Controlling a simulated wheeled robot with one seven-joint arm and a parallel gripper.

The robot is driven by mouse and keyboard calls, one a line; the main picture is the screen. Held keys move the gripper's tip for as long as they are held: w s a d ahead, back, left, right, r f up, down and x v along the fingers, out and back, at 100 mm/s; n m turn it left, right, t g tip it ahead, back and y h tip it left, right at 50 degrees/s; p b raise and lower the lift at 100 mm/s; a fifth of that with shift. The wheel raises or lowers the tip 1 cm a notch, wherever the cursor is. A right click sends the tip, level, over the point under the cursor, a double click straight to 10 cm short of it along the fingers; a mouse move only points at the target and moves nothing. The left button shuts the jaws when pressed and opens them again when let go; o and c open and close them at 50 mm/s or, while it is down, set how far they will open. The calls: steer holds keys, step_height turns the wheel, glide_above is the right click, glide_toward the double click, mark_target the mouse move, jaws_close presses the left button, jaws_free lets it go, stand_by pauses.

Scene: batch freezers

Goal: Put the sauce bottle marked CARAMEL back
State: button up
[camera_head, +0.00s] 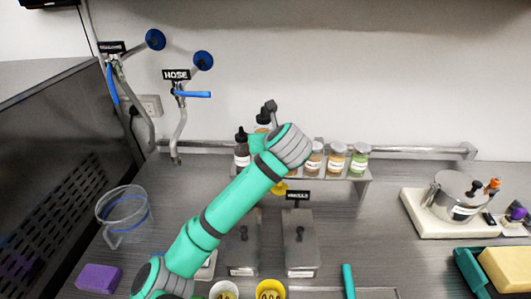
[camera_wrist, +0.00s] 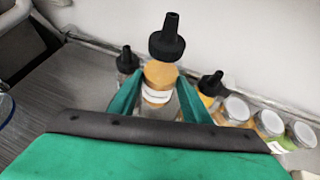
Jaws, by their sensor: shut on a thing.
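My gripper (camera_wrist: 160,84) is shut on a tan sauce bottle (camera_wrist: 158,97) with a black nozzle cap and a white label. The label's words cannot be read. In the wrist view the held bottle is upright between the teal fingers, with one black-capped bottle (camera_wrist: 127,62) on its left and an amber one (camera_wrist: 209,92) on its right. In the head view my arm hides most of the gripper and the held bottle at the wall shelf (camera_head: 356,180). A dark sauce bottle (camera_head: 242,156) stands at the shelf's left end. I cannot tell whether the held bottle touches the shelf.
Several jars (camera_head: 337,160) stand on the shelf to the right. A rail (camera_head: 420,151) runs along the wall. Below are lidded bins (camera_head: 301,245) with a sign. A clear pitcher (camera_head: 124,214) and a purple sponge (camera_head: 98,278) are at left; a steel pot (camera_head: 458,198) is at right.

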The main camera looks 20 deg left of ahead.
steer(key=w+f, duration=0.2)
steer(key=f, duration=0.1)
steer(key=w+a+f, duration=0.1)
steer(key=shift+w+a+f, duration=0.1)
steer(key=shift+w+f, duration=0.2)
steer(key=shift+f, duration=0.1)
step_height(320, 180, down, 3)
steer(key=shift+w+a+f, duration=0.1)
steer(key=shift+w+a, duration=0.05)
steer(key=shift+f, duration=0.1)
steer(key=o, duration=0.8)
steer(key=shift+f, duration=0.1)
